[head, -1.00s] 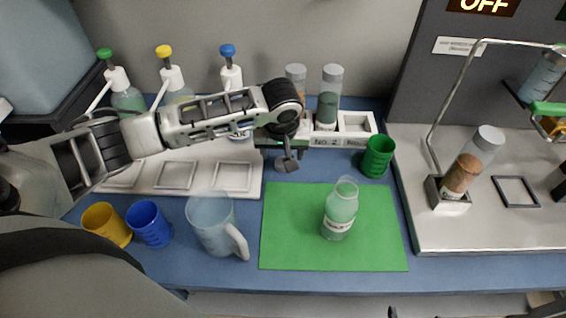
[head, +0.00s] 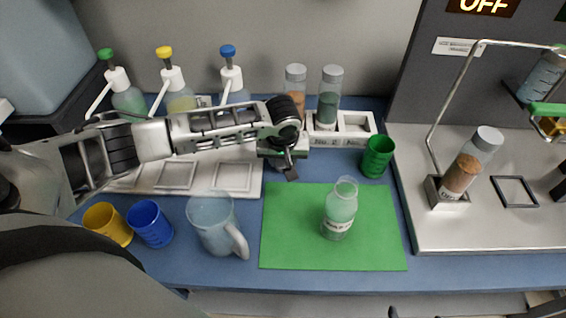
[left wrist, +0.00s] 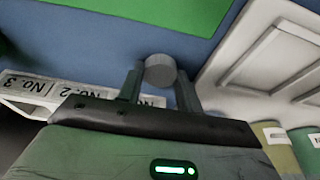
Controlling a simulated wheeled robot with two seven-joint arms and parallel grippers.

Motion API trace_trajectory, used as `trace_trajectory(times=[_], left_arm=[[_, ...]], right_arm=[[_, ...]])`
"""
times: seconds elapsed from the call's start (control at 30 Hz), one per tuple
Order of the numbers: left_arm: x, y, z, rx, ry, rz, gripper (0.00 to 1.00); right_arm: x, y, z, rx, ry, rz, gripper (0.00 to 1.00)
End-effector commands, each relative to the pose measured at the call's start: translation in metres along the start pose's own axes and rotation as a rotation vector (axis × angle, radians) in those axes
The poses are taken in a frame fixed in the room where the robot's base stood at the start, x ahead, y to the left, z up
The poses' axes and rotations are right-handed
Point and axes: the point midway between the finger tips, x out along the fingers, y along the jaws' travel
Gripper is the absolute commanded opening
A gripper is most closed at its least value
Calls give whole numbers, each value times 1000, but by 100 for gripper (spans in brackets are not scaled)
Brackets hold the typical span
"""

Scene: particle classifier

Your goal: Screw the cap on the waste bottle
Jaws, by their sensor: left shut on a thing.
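The waste bottle (head: 340,212), translucent pale green with a white label, stands upright and open on the green mat (head: 285,240). My left gripper (head: 287,172) is above the back edge of the mat, behind and to the left of the bottle. In the left wrist view, the left gripper (left wrist: 160,88) is shut on a round grey cap (left wrist: 160,69). The cap is apart from the bottle, which does not show in that view. In the head view the cap is mostly hidden by the gripper. My right gripper does not show.
A green cup (head: 376,158) stands right of the gripper. A clear jug (head: 211,222), a blue cup (head: 150,224) and a yellow cup (head: 106,223) stand at left. A white rack (head: 354,124) with vials is behind. The mat around the bottle is clear.

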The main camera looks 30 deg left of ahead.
Motion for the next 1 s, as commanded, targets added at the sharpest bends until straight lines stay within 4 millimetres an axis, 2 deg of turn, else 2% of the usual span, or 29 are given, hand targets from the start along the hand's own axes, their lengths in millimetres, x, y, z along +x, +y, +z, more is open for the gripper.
trace_trajectory(times=[0.27, 0.37, 0.7, 0.83, 1.0], left_arm=[[-4, 0, -2, -1, 1, 1, 14], [-16, 0, -6, -1, 4, 3, 14], [-80, 0, -23, 1, 2, 2, 14], [-92, 0, -26, 0, 2, 0, 14], [-97, 0, -27, 0, 1, 0, 14]], right_arm=[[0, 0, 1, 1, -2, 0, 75], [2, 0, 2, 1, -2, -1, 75], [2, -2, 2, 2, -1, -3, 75], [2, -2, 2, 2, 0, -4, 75], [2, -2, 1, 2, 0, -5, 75]])
